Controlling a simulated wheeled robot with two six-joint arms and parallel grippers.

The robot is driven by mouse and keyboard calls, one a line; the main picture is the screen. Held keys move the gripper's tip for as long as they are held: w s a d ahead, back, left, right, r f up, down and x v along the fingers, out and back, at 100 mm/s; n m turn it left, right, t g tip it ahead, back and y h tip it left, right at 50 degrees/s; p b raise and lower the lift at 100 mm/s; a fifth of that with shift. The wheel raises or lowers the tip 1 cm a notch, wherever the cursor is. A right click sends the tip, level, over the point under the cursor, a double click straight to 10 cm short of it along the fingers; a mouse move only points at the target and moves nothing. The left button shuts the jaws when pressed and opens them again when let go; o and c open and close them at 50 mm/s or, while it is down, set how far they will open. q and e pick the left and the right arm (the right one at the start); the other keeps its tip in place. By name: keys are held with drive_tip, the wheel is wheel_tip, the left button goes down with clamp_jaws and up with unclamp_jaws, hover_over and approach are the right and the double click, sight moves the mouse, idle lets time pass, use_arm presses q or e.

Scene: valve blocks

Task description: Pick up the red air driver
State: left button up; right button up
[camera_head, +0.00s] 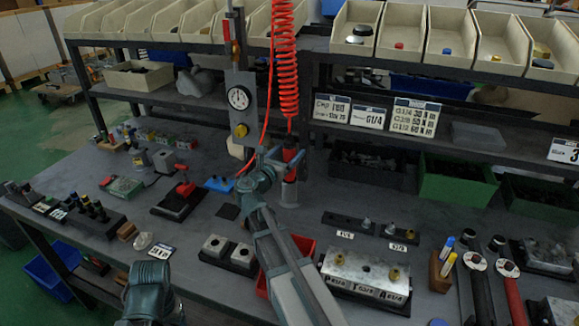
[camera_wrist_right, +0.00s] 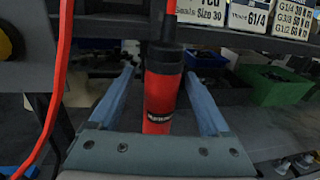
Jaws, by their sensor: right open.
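The red air driver (camera_head: 290,168) hangs upright below a coiled red hose, beside the gauge post. In the right wrist view the driver (camera_wrist_right: 160,100) has a red body with a dark label and a black upper part. My right gripper (camera_head: 279,158) is at the driver. In the right wrist view its two blue-grey fingers (camera_wrist_right: 161,74) are open, one on each side of the driver, with visible gaps. Part of the driver's lower end is hidden by the gripper body in that view. A piece of my left arm (camera_head: 150,290) shows at the bottom left; its fingers do not show.
The red coiled hose (camera_head: 285,60) hangs close above the driver. The post with a dial gauge (camera_head: 239,98) stands just left. Metal valve block (camera_head: 365,272), twin blocks (camera_head: 229,252) and a red tray (camera_head: 303,245) lie on the bench. A green bin (camera_head: 457,182) is at the right.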

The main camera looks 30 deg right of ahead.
drive_tip(key=x, duration=0.3)
drive_tip(key=shift+d, duration=0.15)
clamp_jaws()
idle(0.3)
